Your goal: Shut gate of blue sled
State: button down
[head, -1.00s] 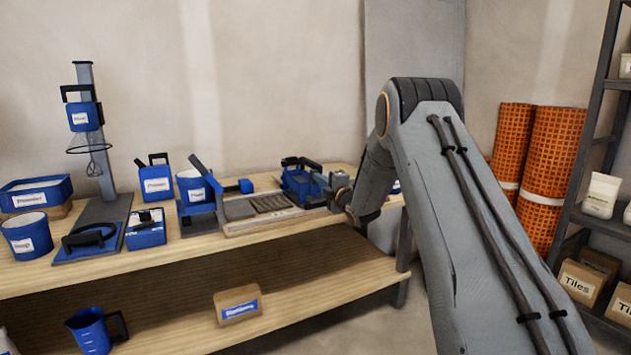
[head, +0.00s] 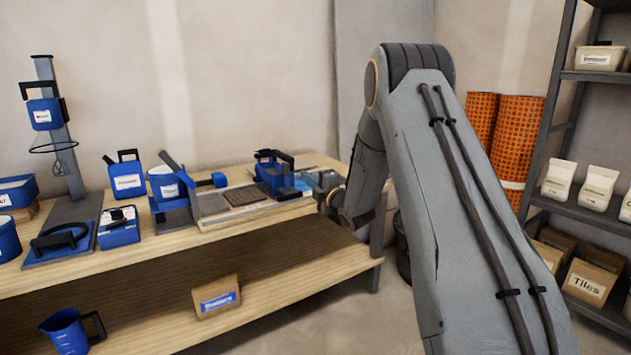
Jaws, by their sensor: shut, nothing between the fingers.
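The blue sled (head: 268,179), a blue box-like tool with a black handle on top, appears to sit at the right end of the tiled board on the workbench. My gripper (head: 312,186) is just right of the sled, low over the bench. It is shut and holds nothing. The fingers are small and partly blurred, so I cannot tell whether they touch the sled. The sled's gate cannot be made out, as its right side is close behind my gripper.
The workbench (head: 130,256) carries a blue bucket (head: 163,187), a blue jug-like container (head: 126,182) and a mixer stand (head: 56,140) to the left. A shelf rack (head: 545,150) and orange rolls (head: 515,130) stand at the right. A box (head: 217,297) lies on the lower shelf.

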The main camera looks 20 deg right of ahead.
jog(key=shift+a+v, duration=0.15)
jog(key=shift+v, duration=1.05)
jog(key=shift+a+v, duration=0.2)
jog(key=shift+v, duration=1)
jog(key=shift+a+r, duration=0.1)
jog(key=shift+r, duration=0.15)
jog(key=s+a+m+g+h, duration=0.3)
jog(key=s+a+m+g, duration=0.65)
jog(key=s+a, duration=0.65)
jog(key=s+a+m+g, duration=0.1)
jog(key=s+m+g, duration=0.2)
jog(key=s, duration=0.9)
jog(key=s+a+f+m+g, duration=0.1)
jog(key=s+a+m+g, duration=0.15)
jog(key=s, duration=0.95)
jog(key=s+m+g, duration=0.2)
jog(key=s+g, duration=0.1)
jog(key=s, duration=0.9)
jog(key=d+r+m+h+p, duration=0.1)
jog(key=d+r+m+p, duration=0.2)
jog(key=d+r+p, duration=0.6)
jog(key=shift+s+d+r+m+p, duration=0.35)
jog(key=shift+r+p, duration=1.1)
jog(key=shift+p, duration=4.6)
